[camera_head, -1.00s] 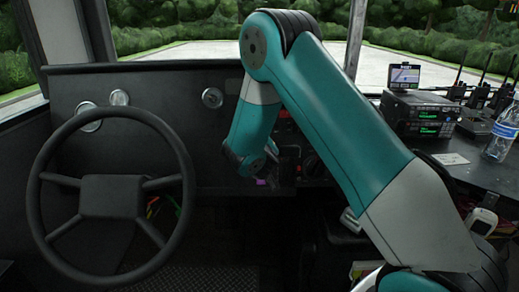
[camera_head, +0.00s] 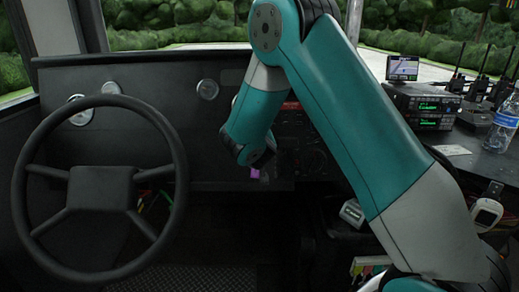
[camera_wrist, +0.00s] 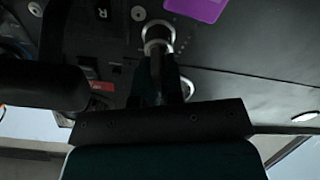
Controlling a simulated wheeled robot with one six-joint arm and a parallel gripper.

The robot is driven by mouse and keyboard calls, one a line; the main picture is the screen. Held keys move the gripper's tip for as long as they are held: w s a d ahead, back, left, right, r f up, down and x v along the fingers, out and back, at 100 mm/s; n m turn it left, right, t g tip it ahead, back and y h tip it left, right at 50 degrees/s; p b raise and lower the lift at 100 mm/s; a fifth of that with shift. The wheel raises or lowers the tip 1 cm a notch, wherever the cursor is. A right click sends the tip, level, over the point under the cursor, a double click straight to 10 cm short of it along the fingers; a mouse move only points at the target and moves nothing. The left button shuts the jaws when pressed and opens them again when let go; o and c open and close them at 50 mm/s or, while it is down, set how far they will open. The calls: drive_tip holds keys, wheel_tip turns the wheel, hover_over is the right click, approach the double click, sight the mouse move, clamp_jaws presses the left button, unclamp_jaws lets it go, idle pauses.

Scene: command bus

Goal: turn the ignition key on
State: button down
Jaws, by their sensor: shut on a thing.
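The ignition key is mostly hidden by my fingers. A bright metal ring around the lock (camera_wrist: 158,34) shows at the fingertips in the wrist view. A purple tag (camera_wrist: 196,8) lies just beyond, and it also shows below my gripper in the head view (camera_head: 255,174). My gripper (camera_wrist: 160,52) is at the dashboard's lower panel and shut on the key at this lock. In the head view my gripper (camera_head: 256,160) is dark and small, so the key's angle cannot be told.
The steering wheel (camera_head: 101,188) stands to the left, apart from my arm. Dials and switches (camera_head: 313,158) sit close to the right of my gripper. Radios (camera_head: 425,106) and a water bottle (camera_head: 506,126) stand on the right-hand counter.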

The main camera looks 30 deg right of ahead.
drive_tip(key=m+b, duration=0.1)
drive_tip(key=b, duration=0.1)
drive_tip(key=m+b, duration=0.2)
drive_tip(key=shift+f, duration=0.25)
drive_tip(key=shift+d+r+m+b, duration=0.1)
drive_tip(key=shift+r+m+b, duration=0.05)
drive_tip(key=shift+m+b, duration=0.8)
drive_tip(key=shift+r, duration=0.1)
drive_tip(key=c, duration=1.2)
unclamp_jaws()
drive_tip(key=shift+c, duration=0.2)
drive_tip(key=shift+s, duration=0.1)
drive_tip(key=v, duration=1.7)
